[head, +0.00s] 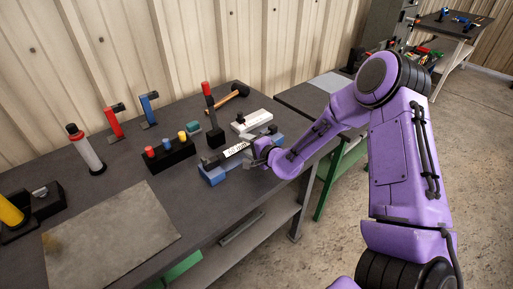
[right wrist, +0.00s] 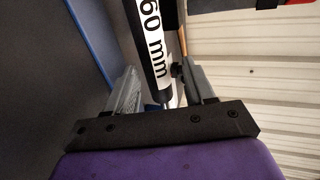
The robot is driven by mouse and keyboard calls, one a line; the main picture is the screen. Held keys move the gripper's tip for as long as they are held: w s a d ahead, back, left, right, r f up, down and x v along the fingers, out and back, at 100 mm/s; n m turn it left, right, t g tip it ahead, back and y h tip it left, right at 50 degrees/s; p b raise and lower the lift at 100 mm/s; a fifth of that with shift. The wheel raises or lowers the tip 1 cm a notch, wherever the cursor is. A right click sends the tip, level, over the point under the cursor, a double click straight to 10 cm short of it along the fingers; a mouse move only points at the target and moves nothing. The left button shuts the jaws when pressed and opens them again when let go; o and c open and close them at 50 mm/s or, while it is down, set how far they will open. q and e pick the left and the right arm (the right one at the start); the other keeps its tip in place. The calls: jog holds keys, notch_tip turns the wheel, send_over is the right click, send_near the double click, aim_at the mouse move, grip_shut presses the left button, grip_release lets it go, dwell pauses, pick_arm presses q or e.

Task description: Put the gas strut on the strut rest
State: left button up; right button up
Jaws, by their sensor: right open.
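The gas strut (head: 237,150) is a dark cylinder with a white label, at the right part of the workbench. It lies over a blue rest (head: 212,175), whose blue also shows on the far side (head: 277,139). I cannot tell whether the strut touches it. My right gripper (head: 257,151) is at the strut's right end. In the right wrist view, my right gripper (right wrist: 163,88) is open, with a finger on each side of the strut's thin rod end. The strut's label (right wrist: 154,40) reads "60 mm". My left gripper is not in view.
Behind the strut stand a white block (head: 252,121), a dark post with a red top (head: 208,108) and a mallet (head: 236,92). A black holder with coloured pegs (head: 168,156) is to the left. A flat grey sheet (head: 110,235) lies at front left.

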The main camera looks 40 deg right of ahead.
jog(key=v, duration=1.1)
jog(key=shift+s, duration=0.1)
dwell(0.6)
